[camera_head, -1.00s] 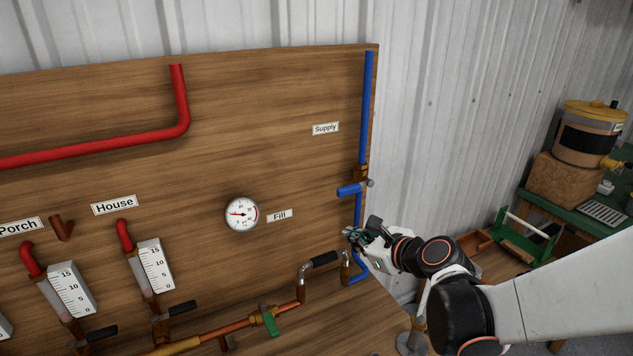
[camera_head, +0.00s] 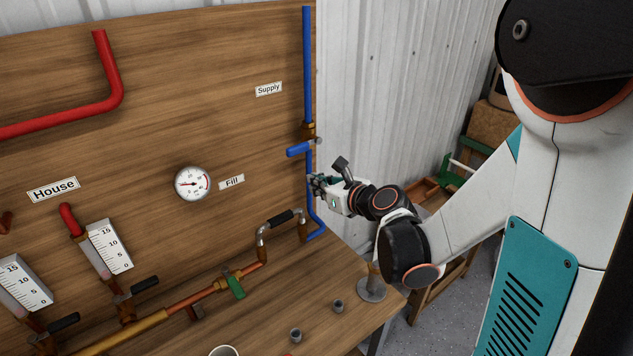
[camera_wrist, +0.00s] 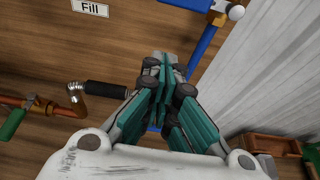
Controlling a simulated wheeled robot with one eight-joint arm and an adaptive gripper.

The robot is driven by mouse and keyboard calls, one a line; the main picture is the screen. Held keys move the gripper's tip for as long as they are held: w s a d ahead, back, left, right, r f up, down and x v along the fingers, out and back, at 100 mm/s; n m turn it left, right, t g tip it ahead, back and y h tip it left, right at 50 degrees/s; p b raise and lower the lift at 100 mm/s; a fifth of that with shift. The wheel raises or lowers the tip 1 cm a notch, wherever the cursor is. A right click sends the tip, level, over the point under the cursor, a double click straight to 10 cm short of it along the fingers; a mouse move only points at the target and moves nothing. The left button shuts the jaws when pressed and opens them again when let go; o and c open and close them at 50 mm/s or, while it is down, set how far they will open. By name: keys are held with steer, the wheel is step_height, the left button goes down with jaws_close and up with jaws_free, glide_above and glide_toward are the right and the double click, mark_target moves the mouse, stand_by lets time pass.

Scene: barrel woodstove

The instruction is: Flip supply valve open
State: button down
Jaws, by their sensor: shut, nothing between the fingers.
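The supply valve is on the vertical blue pipe (camera_head: 307,65) at the right edge of the wooden board, below the "Supply" label (camera_head: 268,89). Its blue lever (camera_head: 300,149) points left, across the pipe, just under the brass body (camera_head: 308,131). In the wrist view part of the blue lever (camera_wrist: 187,4) shows at the top edge. My gripper (camera_head: 316,184) is shut and empty, just below the lever and close to the lower blue pipe. In the wrist view my gripper (camera_wrist: 160,66) covers part of that pipe; whether they touch I cannot tell.
A black-handled pipe piece (camera_head: 282,217) and a green-handled valve (camera_head: 236,287) sit low on the board, left of my gripper. A round gauge (camera_head: 192,184) is further left. Small grey cups (camera_head: 338,306) stand on the bench. Corrugated wall (camera_head: 400,90) lies to the right.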

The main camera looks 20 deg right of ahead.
mark_target(305, 147)
steer(key=b+x, duration=0.2)
steer(key=x, duration=0.6)
steer(key=r, duration=0.4)
steer(key=shift+s, duration=0.2)
